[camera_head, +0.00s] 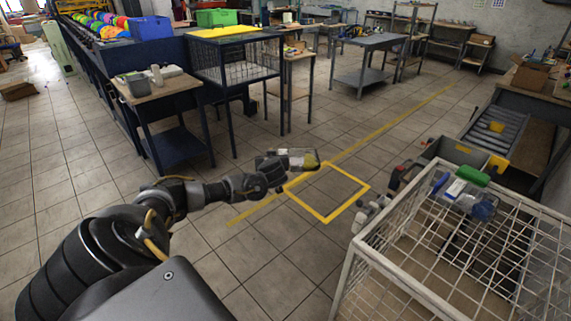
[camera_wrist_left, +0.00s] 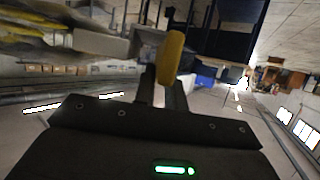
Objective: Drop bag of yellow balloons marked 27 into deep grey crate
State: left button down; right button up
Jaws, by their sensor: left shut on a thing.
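My left gripper (camera_head: 276,165) is held out over the open floor in the head view, shut on a small clear bag (camera_head: 304,158) with a yellowish lower part. The mark on the bag is too small to read. In the left wrist view my left gripper (camera_wrist_left: 165,88) has a narrow rounded yellow shape (camera_wrist_left: 170,58) at its fingers, seen edge-on. A grey crate (camera_head: 458,153) stands at the right, behind the white wire cart and well apart from the bag. Its inside is mostly hidden. My right gripper is not in view.
A white wire cart (camera_head: 352,260) fills the lower right, with a green-topped brush and bottles at its far end. A yellow floor square (camera_head: 328,218) lies clear below the bag. A wooden-topped table (camera_head: 165,88) and a dark wire cage (camera_head: 235,62) stand left.

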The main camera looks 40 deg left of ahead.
pick_arm(q)
jog(key=shift+s+d+r, duration=0.2)
jog(key=shift+d+r, duration=0.2)
jog(key=shift+r, duration=0.2)
jog(key=shift+s+d+r, duration=0.15)
jog(key=shift+d+r, duration=0.2)
jog(key=shift+r, duration=0.2)
jog(key=w+d+r+m+t+h, duration=0.1)
jog(key=d+r+m+t+h, duration=0.15)
jog(key=d, duration=0.75)
jog(key=w+d+r+m+t+h, duration=0.15)
jog(key=d+r, duration=0.25)
jog(key=d, duration=0.7)
jog(key=s+d+r+m+h, duration=0.3)
jog(key=s+d, duration=0.1)
jog(key=d, duration=0.4)
jog(key=s+d+r+m+h, duration=0.2)
jog(key=s+d, duration=0.3)
jog(key=d, duration=0.4)
jog(key=shift+s+d+r+m+t+h, duration=0.15)
jog(key=shift+d+r+m+t+h, duration=0.2)
jog(key=shift+r+h, duration=0.4)
